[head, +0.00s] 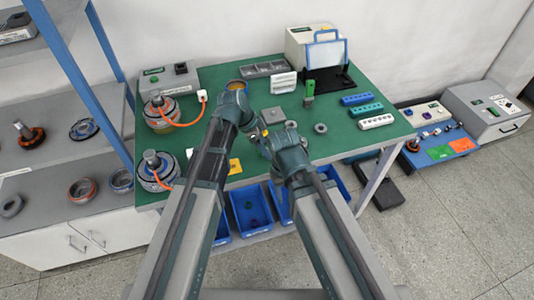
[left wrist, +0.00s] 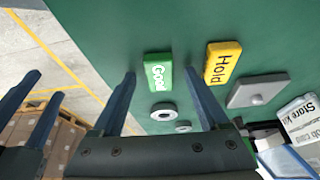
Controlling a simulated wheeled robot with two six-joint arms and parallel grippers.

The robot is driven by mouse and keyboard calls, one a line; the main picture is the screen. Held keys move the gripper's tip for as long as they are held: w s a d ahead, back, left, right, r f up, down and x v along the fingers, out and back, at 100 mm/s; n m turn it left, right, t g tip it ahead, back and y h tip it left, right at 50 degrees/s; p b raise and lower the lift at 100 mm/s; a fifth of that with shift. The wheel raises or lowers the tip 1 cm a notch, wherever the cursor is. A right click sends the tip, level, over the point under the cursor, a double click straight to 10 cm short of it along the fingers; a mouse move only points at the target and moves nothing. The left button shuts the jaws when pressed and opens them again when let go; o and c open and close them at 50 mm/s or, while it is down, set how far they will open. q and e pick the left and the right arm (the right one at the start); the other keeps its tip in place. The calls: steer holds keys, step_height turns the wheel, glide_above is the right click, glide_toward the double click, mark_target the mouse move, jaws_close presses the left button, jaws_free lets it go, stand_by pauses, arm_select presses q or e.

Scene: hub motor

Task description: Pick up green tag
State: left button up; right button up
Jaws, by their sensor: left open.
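The green tag (left wrist: 158,72), lettered "Good", lies flat on the green table. In the head view, my left gripper (head: 258,133) is over the middle of the table, and the tag is hidden by my arms. My right gripper (head: 290,150) is close beside it; its fingers (left wrist: 32,105) show apart and empty at the left of the wrist view.
A yellow "Hold" tag (left wrist: 222,63) lies beside the green one. Two grey rings (left wrist: 162,112) and a grey plate (left wrist: 258,90) are close by. Blue bins (head: 252,210) hang below the table's front edge.

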arm_select(q)
steer(key=shift+r, duration=0.1)
jaws_close()
steer(key=shift+r, duration=0.1)
stand_by(0.3)
step_height(320, 180, up, 10)
steer(key=p, duration=1)
